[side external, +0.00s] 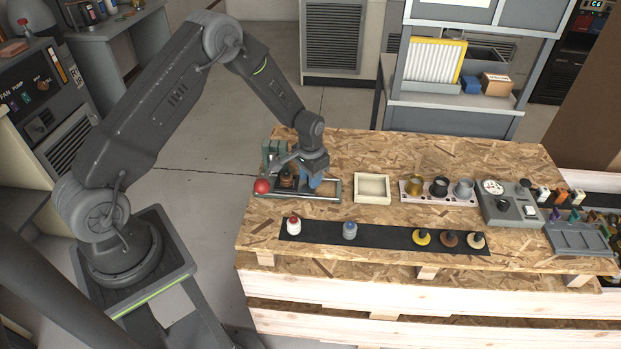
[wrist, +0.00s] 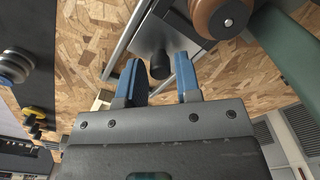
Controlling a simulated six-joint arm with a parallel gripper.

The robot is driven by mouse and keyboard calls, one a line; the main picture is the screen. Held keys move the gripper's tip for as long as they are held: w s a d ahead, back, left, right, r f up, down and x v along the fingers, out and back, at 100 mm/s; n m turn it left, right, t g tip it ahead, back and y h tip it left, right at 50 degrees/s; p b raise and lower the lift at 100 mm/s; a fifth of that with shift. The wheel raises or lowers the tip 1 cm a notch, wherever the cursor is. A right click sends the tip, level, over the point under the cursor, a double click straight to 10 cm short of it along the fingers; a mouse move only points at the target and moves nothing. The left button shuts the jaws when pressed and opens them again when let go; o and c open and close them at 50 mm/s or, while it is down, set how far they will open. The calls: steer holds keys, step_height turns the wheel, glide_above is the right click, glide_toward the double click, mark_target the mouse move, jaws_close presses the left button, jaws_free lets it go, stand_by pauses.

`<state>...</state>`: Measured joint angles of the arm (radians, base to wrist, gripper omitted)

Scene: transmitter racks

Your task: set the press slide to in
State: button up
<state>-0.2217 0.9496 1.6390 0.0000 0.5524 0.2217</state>
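The press (side external: 272,158) stands at the left end of the wooden bench, with a green column, a red ball (side external: 262,187) and a metal base frame. My gripper (side external: 313,182) is low over the right part of its base. In the wrist view, the grey slide plate (wrist: 168,38) carries a black knob (wrist: 160,66). My gripper's blue fingers (wrist: 158,72) are open, one on each side of the knob in the picture, with a gap on both sides. The slide's exact position along its rails is partly hidden by my gripper in the side view.
The press's brown round part (wrist: 219,14) and green column (wrist: 288,60) are close at the upper right of the wrist view. A pale square tray (side external: 373,189) is right of the press. A black strip (side external: 385,236) with several capped items lies in front.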

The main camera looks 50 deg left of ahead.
step_height(320, 180, up, 13)
stand_by(0.3)
steer(key=shift+c, duration=0.3)
steer(key=shift+w, duration=0.1)
steer(key=shift+c, duration=0.6)
steer(key=w, duration=0.1)
steer(key=w+d+m, duration=0.1)
steer(key=w+f+m+g, duration=0.1)
steer(key=w, duration=0.1)
steer(key=shift+d, duration=0.25)
jaws_close()
steer(key=w+d+f+m+g+y, duration=0.1)
steer(key=w+d+m+g+y, duration=0.15)
steer(key=w+d+m, duration=0.2)
steer(key=shift+n, duration=0.25)
steer(key=x, duration=1)
steer(key=shift+a+f, duration=0.15)
steer(key=shift+f, duration=0.2)
steer(key=shift+s+a+r, duration=0.2)
steer(key=shift+s+a, duration=0.3)
steer(key=shift+s, duration=0.2)
steer(key=shift+s+a, duration=0.25)
steer(key=shift+s, duration=0.2)
steer(key=shift+s+a, duration=0.25)
steer(key=shift+s, duration=0.2)
